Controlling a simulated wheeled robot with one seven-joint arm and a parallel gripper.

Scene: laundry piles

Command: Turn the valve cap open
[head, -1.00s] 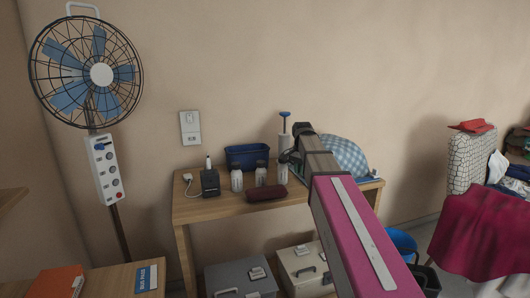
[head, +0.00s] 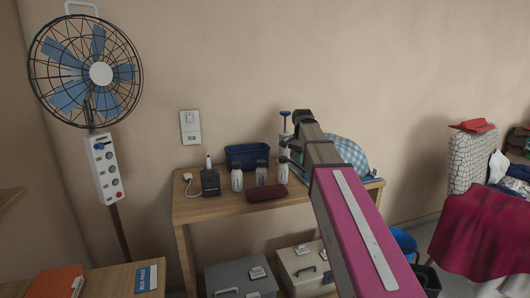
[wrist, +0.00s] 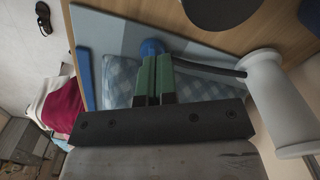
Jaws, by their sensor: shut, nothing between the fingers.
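A white cylinder (head: 283,137) stands at the back of the wooden table, with a blue cap (head: 285,113) on a thin rod above it. In the wrist view the white cylinder (wrist: 278,95) is at the right, and a dark rod runs from it to the blue cap (wrist: 152,47). My gripper (wrist: 153,60) is shut with its two green fingers together and nothing between them. Its tips appear at the blue cap in the wrist view; I cannot tell whether they touch. In the head view my arm hides the fingers and part of the cylinder.
A blue-checked cushion-like thing (head: 350,153) lies behind my arm on the table (head: 205,212). Several bottles, a dark red case (head: 266,193), a blue bin (head: 247,154) and a black device (head: 210,182) stand left of my arm. Metal boxes sit below.

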